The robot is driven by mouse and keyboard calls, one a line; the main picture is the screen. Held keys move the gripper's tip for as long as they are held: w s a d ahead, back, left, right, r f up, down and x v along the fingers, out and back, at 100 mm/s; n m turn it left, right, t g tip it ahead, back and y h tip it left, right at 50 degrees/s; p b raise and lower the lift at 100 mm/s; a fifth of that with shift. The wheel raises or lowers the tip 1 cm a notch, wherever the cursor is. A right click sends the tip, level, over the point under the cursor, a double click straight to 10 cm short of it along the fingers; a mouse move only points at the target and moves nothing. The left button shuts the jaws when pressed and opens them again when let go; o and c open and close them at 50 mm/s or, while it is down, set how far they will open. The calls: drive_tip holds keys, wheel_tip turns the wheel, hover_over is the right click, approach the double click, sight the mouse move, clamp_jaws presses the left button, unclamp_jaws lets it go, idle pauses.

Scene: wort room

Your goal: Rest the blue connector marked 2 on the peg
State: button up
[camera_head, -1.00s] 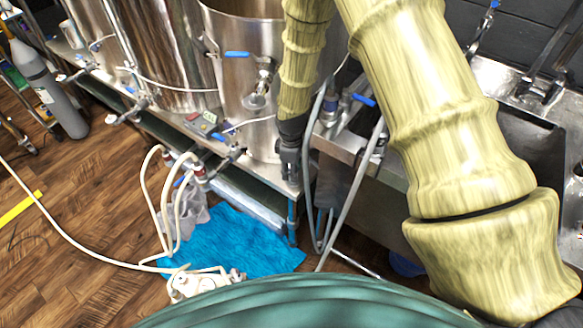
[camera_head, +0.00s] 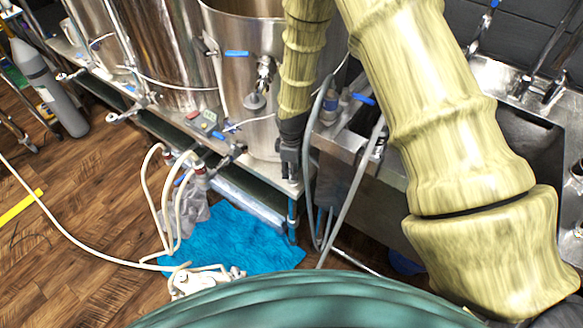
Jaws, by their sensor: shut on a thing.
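My gripper (camera_head: 289,168) hangs pointing down at the right end of the steel bench, in front of the large open kettle. It is small and dark in this view. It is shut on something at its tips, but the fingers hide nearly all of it. I cannot read a mark 2 anywhere, and no separate blue connector is clear; the held thing fits the blue connector, though its colour does not show. I cannot pick out the peg in this view.
The steel kettle (camera_head: 245,80) with a blue-handled valve stands behind my gripper. Grey hoses (camera_head: 313,190) run down just to its right, beside a sink (camera_head: 530,140). Small coloured items (camera_head: 208,119) lie on the bench to the left. A blue cloth (camera_head: 235,240) lies on the floor.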

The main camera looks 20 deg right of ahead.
drive_tip(key=shift+f+b, duration=0.55)
drive_tip(key=shift+f, duration=0.8)
idle(0.5)
drive_tip(key=o, duration=1.2)
drive_tip(key=shift+r, duration=0.1)
drive_tip(key=shift+r, duration=3.7)
